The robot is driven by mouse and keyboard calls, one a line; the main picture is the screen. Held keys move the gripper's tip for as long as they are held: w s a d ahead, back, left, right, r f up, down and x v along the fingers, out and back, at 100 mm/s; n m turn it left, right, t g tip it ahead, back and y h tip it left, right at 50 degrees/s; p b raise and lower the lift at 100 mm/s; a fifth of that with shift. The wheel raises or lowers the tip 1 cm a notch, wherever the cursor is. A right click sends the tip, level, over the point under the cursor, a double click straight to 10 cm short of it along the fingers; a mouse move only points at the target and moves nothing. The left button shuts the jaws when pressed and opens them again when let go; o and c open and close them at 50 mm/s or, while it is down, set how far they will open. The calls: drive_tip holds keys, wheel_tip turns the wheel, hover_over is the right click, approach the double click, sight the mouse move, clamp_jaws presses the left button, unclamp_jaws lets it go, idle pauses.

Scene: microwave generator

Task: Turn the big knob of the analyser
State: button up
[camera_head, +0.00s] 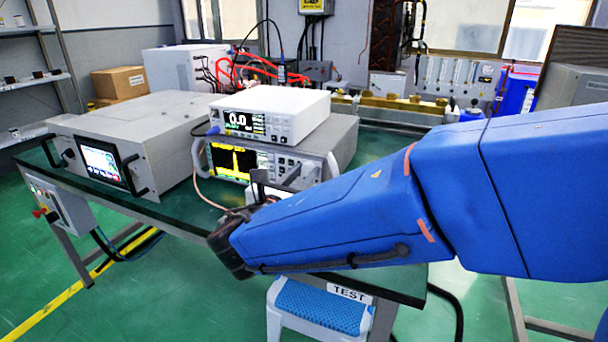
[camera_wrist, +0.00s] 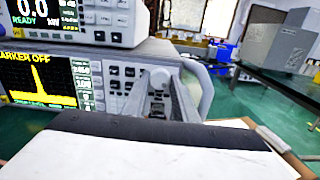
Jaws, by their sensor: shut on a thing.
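The analyser (camera_head: 226,164) is a grey instrument with a yellow trace on its screen, and it stands on the dark green table beneath a white meter. In the wrist view its front (camera_wrist: 45,82) fills the left side. The big knob (camera_wrist: 160,77) is a pale round knob at the right of the analyser's panel. My gripper (camera_wrist: 159,92) reaches the panel with a finger on each side of the knob and is shut on it. In the head view my gripper (camera_head: 278,182) is at the right part of the analyser's front, and the knob is hidden there.
The white meter (camera_head: 270,115) reading 0.0 rests on the analyser. A grey box with a touch screen (camera_head: 102,164) stands to the left. A thin cable (camera_head: 200,185) hangs at the analyser's left front. A blue stool (camera_head: 318,307) stands below the table's front edge.

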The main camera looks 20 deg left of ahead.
drive_tip(key=shift+m, duration=0.3)
drive_tip(key=m, duration=0.3)
drive_tip(key=shift+m, duration=2)
drive_tip(key=o, duration=0.8)
drive_tip(key=s+a, duration=0.1)
drive_tip(key=s, duration=1.6)
drive_tip(key=shift+s+a, duration=0.15)
drive_tip(key=shift+s, duration=0.05)
